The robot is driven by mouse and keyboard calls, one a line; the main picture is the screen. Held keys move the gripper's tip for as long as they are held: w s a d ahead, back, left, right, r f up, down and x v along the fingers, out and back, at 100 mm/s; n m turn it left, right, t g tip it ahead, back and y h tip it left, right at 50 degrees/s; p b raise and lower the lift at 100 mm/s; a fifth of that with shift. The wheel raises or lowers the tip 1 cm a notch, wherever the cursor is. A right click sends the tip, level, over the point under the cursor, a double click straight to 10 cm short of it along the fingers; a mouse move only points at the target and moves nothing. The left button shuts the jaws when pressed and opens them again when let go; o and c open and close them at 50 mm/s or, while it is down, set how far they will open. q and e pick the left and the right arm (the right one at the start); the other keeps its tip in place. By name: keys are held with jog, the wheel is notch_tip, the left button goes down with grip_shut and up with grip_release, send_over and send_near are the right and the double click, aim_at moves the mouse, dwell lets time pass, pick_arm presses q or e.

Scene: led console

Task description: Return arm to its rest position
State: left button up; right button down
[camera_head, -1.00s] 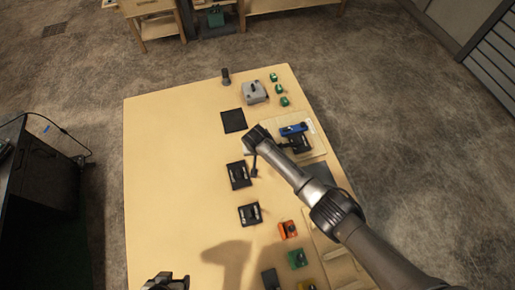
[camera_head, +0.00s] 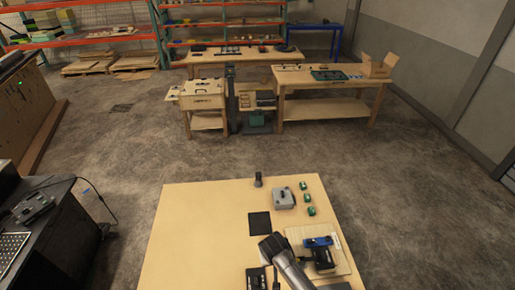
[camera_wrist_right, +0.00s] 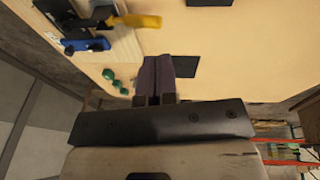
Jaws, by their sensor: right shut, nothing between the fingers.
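My right arm (camera_head: 285,262) reaches over the pale wooden table (camera_head: 200,225) from the lower edge in the head view. Its end is above the table, just left of a board with a blue part and a black part. In the right wrist view my right gripper (camera_wrist_right: 157,62) has its dark fingers together, with nothing between them. It points over the tabletop, with a black square behind the fingertips. My left gripper is not in view.
Near the right arm are a black square pad (camera_head: 260,223), a blue part (camera_head: 318,242), a grey box (camera_head: 284,198), several green pieces (camera_head: 308,211) and a dark upright cylinder (camera_head: 258,180). A black desk (camera_head: 60,225) stands left. Workbenches (camera_head: 330,83) stand beyond open floor.

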jog(key=w+a+r+n+t+y, duration=0.1)
jog(key=a+r+n+t, duration=0.1)
jog(key=r, duration=0.8)
jog(key=w+a+r+n+t+y, duration=0.1)
jog(key=r+t, duration=0.1)
jog(key=r, duration=0.8)
jog(key=s+d+r+t+y, duration=0.1)
jog(key=s+d+r+t, duration=0.1)
jog(key=s+d+r, duration=0.45)
jog(key=s+d+f+m, duration=0.1)
jog(key=s+d+f, duration=0.15)
jog(key=s, duration=0.25)
jog(key=s+d+f+m+h, duration=0.1)
jog(key=s+d, duration=0.2)
jog(key=s, duration=0.3)
jog(key=s+d+f+m, duration=0.1)
jog(key=s+d+f, duration=0.15)
jog(key=s, duration=0.25)
jog(key=s+d+f+g, duration=0.1)
jog(key=s+f+g, duration=0.1)
jog(key=s+f, duration=0.4)
jog(key=s+d+f+g, duration=0.2)
jog(key=s+f, duration=0.4)
jog(key=s, duration=0.5)
jog(key=shift+d+g+h, duration=0.25)
jog(key=shift+g+h, duration=0.15)
jog(key=shift+g, duration=0.1)
